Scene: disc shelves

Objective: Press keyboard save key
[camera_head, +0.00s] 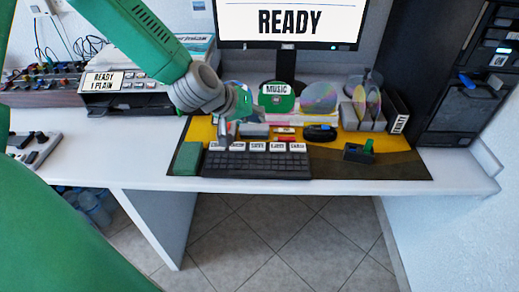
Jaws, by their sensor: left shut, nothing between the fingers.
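A dark keyboard (256,166) lies near the front of the desk on a yellow and dark mat. Along its back edge stands a row of several white labelled keys; the middle one (258,147) may read SAVE, but the print is too small to be sure. My left gripper (226,141) is shut and empty, pointing down over the back left part of the keyboard. It overlaps the keys left of the middle; I cannot tell whether it touches them. My right gripper is not in view.
A monitor (345,22) reading READY stands at the back. Behind the keyboard are a green MUSIC disc (277,97), clear discs (319,98) and a dark round object (320,133). A green block (187,158) sits left of the keyboard. A black tower (462,80) stands right.

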